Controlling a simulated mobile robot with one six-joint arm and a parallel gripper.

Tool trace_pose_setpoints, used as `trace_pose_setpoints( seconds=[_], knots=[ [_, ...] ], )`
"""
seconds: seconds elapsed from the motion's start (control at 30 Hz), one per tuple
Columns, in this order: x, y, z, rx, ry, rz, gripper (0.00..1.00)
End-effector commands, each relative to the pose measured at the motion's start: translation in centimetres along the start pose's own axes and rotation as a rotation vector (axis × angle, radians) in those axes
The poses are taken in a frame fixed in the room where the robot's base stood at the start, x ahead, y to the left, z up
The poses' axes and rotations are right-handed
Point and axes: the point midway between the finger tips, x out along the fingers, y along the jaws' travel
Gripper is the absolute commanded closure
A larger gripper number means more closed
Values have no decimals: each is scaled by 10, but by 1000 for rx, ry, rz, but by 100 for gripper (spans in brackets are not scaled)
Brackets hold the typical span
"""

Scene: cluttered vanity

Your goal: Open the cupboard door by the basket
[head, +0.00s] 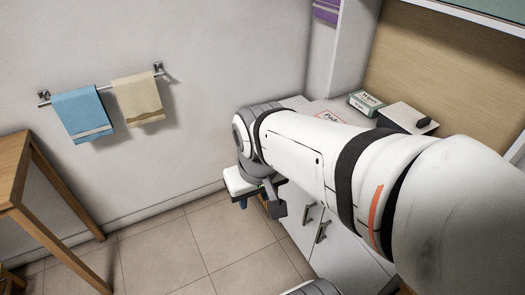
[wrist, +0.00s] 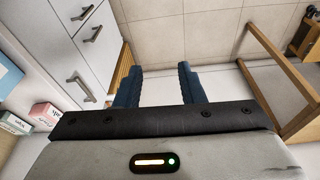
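White cupboard fronts (head: 338,243) stand at the lower right in the head view, partly behind my arm. Two dark bar handles (head: 321,232) show on them. In the wrist view white fronts (wrist: 100,58) with several metal handles (wrist: 80,88) are at the left; all look closed. My gripper (head: 258,197) is in front of the cupboard's left end, pointing down. In the wrist view its blue fingers (wrist: 160,70) are apart with nothing between them. It is apart from the handles. I cannot make out the basket for certain.
A wooden table (head: 14,170) stands at the left. Towels (head: 82,114) hang on a wall rail. Small boxes (head: 366,103) and a white case (head: 402,117) sit on the counter. The tiled floor (head: 160,250) between table and cupboard is clear.

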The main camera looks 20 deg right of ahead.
Motion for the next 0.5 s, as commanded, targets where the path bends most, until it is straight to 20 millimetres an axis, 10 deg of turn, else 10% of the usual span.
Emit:
trace_pose_setpoints(
  seconds=[0.5],
  knots=[
    [184, 98, -19, -387, -580, 367, 64]
  ],
)
